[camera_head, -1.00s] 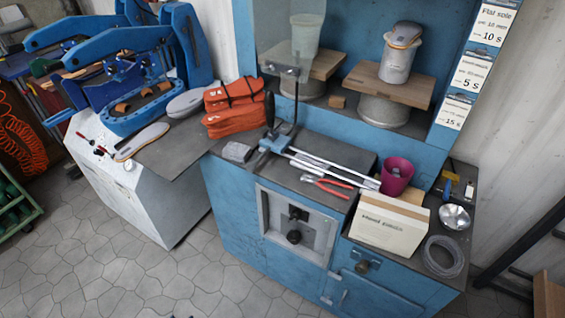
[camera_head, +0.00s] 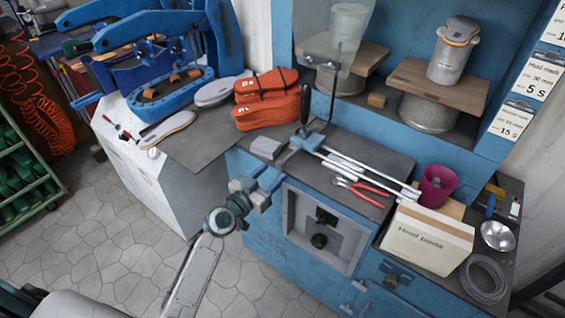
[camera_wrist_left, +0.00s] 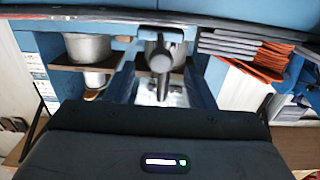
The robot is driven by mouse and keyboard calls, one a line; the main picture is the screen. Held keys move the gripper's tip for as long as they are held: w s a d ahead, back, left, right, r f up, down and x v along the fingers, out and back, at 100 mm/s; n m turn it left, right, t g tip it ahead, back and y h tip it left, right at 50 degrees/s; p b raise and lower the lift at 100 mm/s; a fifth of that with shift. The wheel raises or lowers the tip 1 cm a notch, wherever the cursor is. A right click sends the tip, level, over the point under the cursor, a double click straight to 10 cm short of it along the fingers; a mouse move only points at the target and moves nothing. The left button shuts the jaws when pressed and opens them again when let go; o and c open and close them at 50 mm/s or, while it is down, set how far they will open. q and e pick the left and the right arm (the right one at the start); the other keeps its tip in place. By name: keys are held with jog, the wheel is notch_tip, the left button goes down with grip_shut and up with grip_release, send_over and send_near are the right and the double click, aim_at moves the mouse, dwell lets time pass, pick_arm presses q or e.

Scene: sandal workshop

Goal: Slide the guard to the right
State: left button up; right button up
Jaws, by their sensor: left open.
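The guard (camera_head: 322,50) is a clear upright panel in front of the blue cabinet's left part. It appears joined to a dark rod and a carriage (camera_head: 307,141) at the left end of two silvery rails (camera_head: 360,172). A black upright handle (camera_head: 305,104) stands at that end. My left gripper (camera_head: 268,183) is open and empty, in front of the bench's front edge, below and left of the handle. In the left wrist view, a dark handle-like part (camera_wrist_left: 160,60) shows between my blue fingers (camera_wrist_left: 162,90), farther off. My right gripper is not in view.
Orange bags (camera_head: 265,98) and a grey block (camera_head: 266,147) lie left of the carriage. Red-handled pliers (camera_head: 365,190) lie in front of the rails. A magenta cup (camera_head: 437,186) and a carton (camera_head: 428,240) stand near the rails' right end.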

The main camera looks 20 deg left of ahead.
aim_at(278, 168)
pick_arm(q)
jog(key=x, duration=0.5)
jog(key=shift+w+p, duration=0.1)
jog(key=shift+p, duration=0.3)
grip_shut()
